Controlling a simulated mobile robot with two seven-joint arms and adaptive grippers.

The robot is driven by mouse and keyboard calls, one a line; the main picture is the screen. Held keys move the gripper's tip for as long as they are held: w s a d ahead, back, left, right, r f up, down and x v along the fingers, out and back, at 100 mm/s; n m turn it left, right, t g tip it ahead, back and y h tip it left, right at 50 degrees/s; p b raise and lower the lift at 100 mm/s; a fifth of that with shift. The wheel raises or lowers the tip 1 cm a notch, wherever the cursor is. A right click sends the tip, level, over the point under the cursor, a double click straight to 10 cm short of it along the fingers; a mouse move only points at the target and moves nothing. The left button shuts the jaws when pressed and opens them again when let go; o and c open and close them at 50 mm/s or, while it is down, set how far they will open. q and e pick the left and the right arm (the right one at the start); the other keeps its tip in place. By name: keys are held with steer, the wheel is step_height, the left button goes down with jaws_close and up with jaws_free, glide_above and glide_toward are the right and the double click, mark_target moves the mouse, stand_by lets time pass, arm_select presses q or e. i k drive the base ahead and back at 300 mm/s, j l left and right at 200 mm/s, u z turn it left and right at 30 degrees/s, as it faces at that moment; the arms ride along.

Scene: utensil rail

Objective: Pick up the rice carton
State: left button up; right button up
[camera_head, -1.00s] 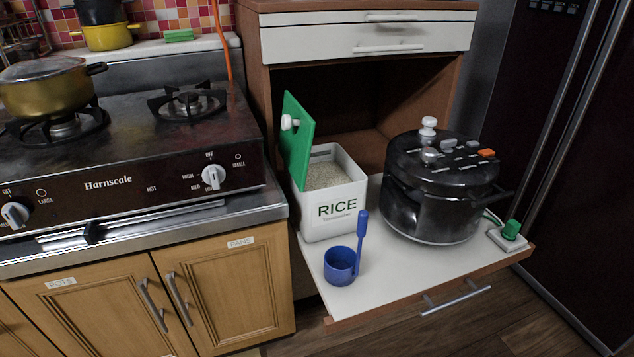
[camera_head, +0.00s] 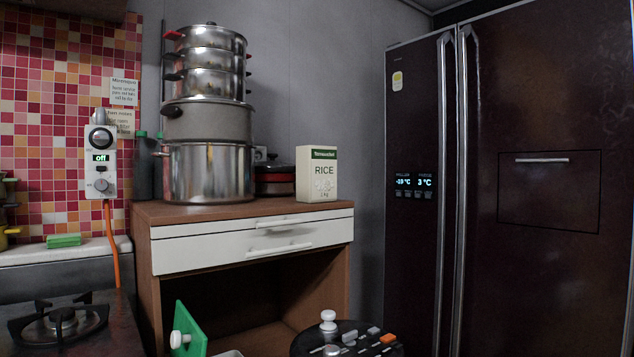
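Neither of my grippers shows in the head view.
Stacked steel pots (camera_head: 207,172) and a dark red-lidded pot (camera_head: 274,178) stand left of the carton. White drawers (camera_head: 254,240) lie below it. A green lid (camera_head: 190,327) and black cooker (camera_head: 345,340) show at the bottom. The dark fridge (camera_head: 540,200) stands right.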

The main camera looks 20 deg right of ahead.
mark_target(316, 165)
steer(key=u, duration=0.2)
steer(key=l+u, duration=0.45)
steer(key=k+l+u, duration=0.15)
steer(key=l+u, duration=0.35)
steer(key=k+l+u, duration=0.1)
steer(key=l, duration=0.25)
steer(key=k+l+u, duration=0.1)
steer(key=l, duration=0.25)
steer(key=k+l+u, duration=0.1)
steer(key=k+l, duration=0.3)
steer(key=l, duration=0.2)
steer(key=k+l, duration=0.2)
steer(key=l, duration=0.2)
steer(key=k+l+u, duration=0.1)
steer(key=l, duration=0.25)
steer(key=k, duration=0.05)
